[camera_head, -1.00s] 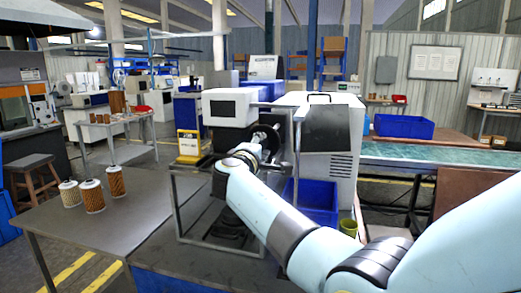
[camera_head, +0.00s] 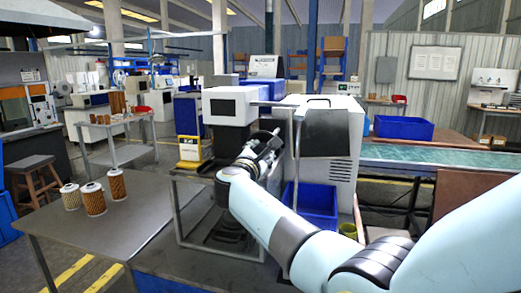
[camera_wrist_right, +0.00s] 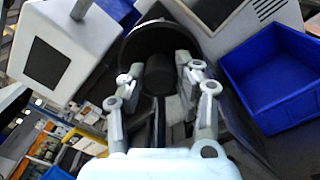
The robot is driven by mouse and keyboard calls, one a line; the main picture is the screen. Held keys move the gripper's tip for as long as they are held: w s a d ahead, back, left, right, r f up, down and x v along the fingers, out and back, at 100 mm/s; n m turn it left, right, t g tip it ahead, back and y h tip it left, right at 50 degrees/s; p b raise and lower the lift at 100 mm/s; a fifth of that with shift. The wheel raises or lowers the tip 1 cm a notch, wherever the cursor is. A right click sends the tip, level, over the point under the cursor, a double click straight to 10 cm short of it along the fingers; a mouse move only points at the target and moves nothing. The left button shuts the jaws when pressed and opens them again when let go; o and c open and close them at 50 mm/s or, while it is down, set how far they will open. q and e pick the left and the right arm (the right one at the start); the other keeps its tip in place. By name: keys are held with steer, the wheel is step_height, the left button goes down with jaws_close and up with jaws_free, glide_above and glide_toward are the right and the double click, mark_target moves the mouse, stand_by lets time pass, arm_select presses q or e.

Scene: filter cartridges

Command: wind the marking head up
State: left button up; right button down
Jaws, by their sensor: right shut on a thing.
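The marking head, a white box with a dark front panel (camera_head: 232,104), stands above the bench on its machine frame. It also shows at the left of the wrist view (camera_wrist_right: 50,58). A black round handwheel (camera_wrist_right: 133,46) shows behind my right gripper in the wrist view. My right gripper (camera_head: 271,140) reaches up to the wheel's place in the head view and largely hides it. In the wrist view the fingers (camera_wrist_right: 158,82) lie either side of a dark cylindrical part (camera_wrist_right: 158,72), shut on what looks like the handwheel's handle. My left gripper is not in view.
A blue bin (camera_head: 312,203) and a small olive cup (camera_head: 348,230) stand right of the frame. Several filter cartridges (camera_head: 94,199) stand on the grey table (camera_head: 130,225) at left. A white cabinet (camera_head: 340,170) stands close right of my right gripper.

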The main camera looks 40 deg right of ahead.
steer(key=shift+f+n, duration=0.2)
steer(key=shift+n, duration=0.5)
steer(key=c, duration=1.3)
jaws_free()
steer(key=o, duration=0.4)
steer(key=shift+r, duration=0.1)
steer(key=shift+c, duration=0.2)
steer(key=shift+a, duration=0.1)
steer(key=v, duration=0.7)
steer(key=shift+s+a, duration=0.15)
